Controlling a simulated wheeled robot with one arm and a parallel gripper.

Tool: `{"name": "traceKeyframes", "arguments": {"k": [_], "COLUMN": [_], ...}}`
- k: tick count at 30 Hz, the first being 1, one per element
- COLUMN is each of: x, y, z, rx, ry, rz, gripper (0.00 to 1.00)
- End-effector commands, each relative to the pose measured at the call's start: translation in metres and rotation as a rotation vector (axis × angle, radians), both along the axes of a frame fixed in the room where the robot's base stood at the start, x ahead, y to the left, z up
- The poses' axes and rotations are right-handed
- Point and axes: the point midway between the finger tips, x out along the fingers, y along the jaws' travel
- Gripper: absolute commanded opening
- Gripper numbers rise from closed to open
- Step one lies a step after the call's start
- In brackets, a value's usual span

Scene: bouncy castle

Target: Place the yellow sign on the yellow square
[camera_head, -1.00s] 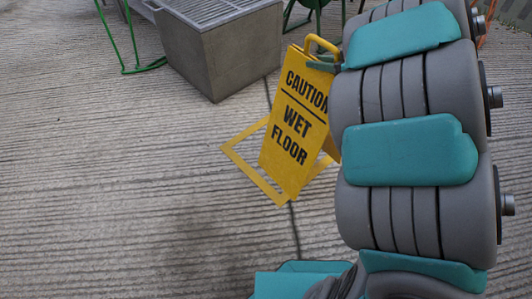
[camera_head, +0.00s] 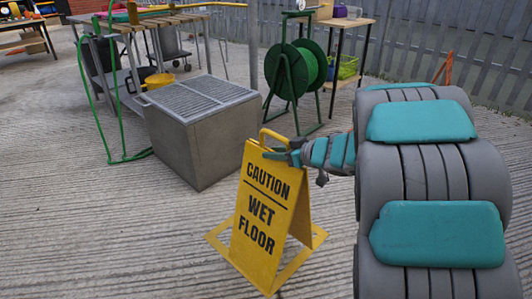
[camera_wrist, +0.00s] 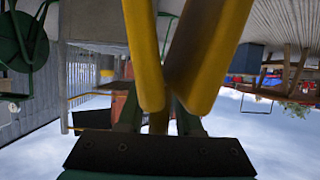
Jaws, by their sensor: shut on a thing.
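The yellow sign (camera_head: 262,215), reading "CAUTION WET FLOOR", stands upright with its two panels spread. Its lower edge overlaps the yellow square (camera_head: 216,239), an outline on the ground. The sign's front bottom edge lies close along the square's front-left side. I cannot tell whether the sign's feet touch the ground. My gripper (camera_head: 284,155) is shut on the sign's top, just below its handle. In the wrist view, the yellow panel edges (camera_wrist: 205,60) run down to my gripper's dark fingers (camera_wrist: 158,122).
A grey box with a grated top (camera_head: 203,128) stands close behind the sign to the left. A green hose reel (camera_head: 296,80) and a small table (camera_head: 340,24) stand behind. A metal fence (camera_head: 430,45) closes the back right.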

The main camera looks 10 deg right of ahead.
Motion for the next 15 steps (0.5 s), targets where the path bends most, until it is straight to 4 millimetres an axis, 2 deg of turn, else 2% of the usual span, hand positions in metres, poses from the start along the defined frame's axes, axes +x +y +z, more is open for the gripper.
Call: {"name": "traceKeyframes", "arguments": {"k": [6, 15], "x": [0.044, 0.098], "y": [0.001, 0.000], "z": [-0.004, -0.008], "rx": [-0.002, -0.001], "ry": [-0.004, -0.005], "rz": [0.002, 0.001], "gripper": [0.00, 0.00]}}
